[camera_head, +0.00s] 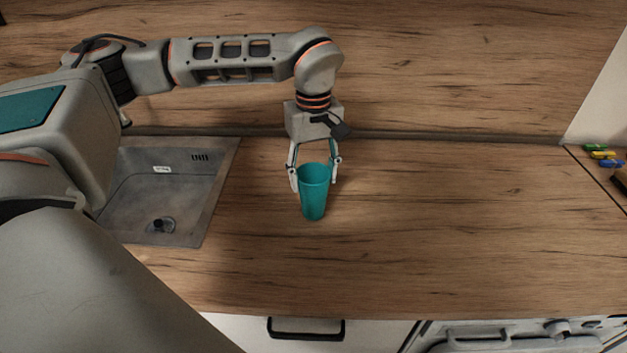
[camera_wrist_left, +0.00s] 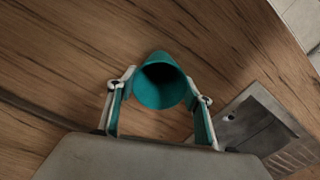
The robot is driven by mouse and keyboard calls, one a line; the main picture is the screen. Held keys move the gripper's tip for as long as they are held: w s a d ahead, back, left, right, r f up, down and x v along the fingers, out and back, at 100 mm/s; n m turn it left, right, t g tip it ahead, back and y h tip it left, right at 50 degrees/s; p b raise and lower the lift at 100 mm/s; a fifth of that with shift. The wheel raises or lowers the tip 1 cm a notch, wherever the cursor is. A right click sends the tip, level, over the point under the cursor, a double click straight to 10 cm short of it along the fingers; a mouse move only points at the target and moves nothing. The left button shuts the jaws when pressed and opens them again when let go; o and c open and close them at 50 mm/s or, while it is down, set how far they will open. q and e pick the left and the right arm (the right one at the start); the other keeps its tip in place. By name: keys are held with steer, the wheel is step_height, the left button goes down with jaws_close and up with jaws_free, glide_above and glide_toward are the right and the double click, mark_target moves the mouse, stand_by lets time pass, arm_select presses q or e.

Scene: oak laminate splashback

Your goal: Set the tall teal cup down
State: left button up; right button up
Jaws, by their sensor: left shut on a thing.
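The tall teal cup (camera_head: 314,194) is upright, mouth up, over the wooden worktop, right of the sink in the head view. My left gripper (camera_head: 315,177) is shut on it, with one finger on each side near its rim. I cannot tell for sure whether the cup's base touches the worktop. In the left wrist view the cup (camera_wrist_left: 163,82) shows its open, dark mouth between the two fingers of the left gripper (camera_wrist_left: 160,95). My right gripper does not show in either view.
A metal sink (camera_head: 205,205) lies left of the cup. The wooden worktop (camera_head: 430,220) is clear to the right. Several coloured markers (camera_head: 600,154) lie at the far right. A drawer handle (camera_head: 306,335) is below the front edge. The wooden splashback (camera_head: 450,60) rises behind.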

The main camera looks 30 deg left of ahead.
arm_select(q)
steer(key=shift+f, duration=1.15)
steer(key=o, duration=1)
